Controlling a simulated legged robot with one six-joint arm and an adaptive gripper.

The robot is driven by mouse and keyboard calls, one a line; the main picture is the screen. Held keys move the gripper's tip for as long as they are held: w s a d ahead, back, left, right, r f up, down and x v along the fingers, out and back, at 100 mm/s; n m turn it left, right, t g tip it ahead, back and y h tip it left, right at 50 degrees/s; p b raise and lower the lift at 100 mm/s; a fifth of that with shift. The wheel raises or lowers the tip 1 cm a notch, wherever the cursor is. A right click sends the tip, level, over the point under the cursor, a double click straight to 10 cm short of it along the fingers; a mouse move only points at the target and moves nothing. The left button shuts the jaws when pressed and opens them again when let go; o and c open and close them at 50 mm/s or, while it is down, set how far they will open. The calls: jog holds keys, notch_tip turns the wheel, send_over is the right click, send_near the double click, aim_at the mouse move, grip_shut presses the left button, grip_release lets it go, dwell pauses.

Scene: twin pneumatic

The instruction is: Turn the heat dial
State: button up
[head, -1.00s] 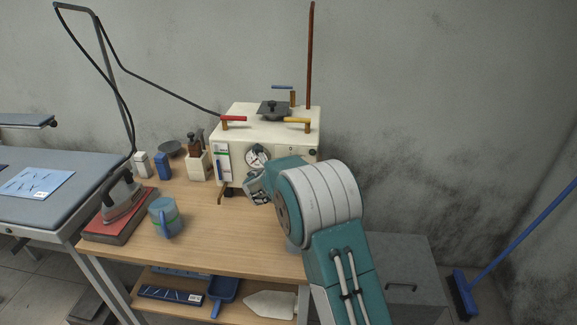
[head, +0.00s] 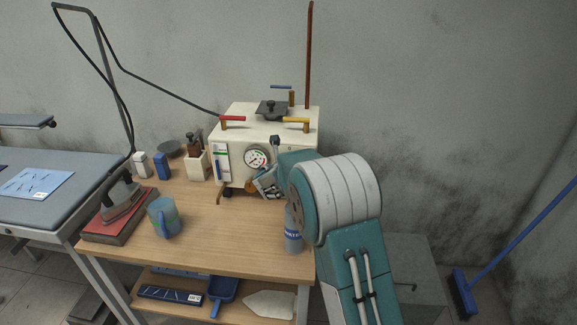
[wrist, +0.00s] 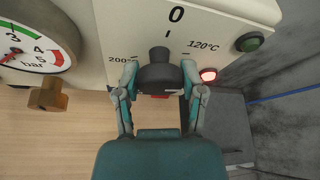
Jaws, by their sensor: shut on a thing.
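The heat dial (wrist: 157,68) is a black knob on the front of a cream boiler box (head: 236,136). Around it are the marks 0 above, 120°C to the right and 200°C to the left. In the wrist view my gripper (wrist: 160,80) is shut on the dial, one finger on each side. In the head view my gripper (head: 268,186) is at the right part of the box front, and my arm hides much of that corner.
A pressure gauge (wrist: 32,45) and a brass valve (wrist: 47,97) are left of the dial. A bottle (head: 292,232) stands beside my arm. A mug (head: 163,218) is further left.

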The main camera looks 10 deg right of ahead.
jog(key=shift+s+a+f, duration=0.1)
jog(key=shift+f, duration=0.25)
jog(key=o, duration=1.1)
jog(key=shift+o, duration=0.2)
jog(key=shift+r, duration=0.25)
jog(key=shift+s+a+r, duration=0.1)
jog(key=shift+a, duration=0.05)
jog(key=v, duration=1.1)
jog(key=shift+a, duration=0.2)
jog(key=shift+s, duration=0.1)
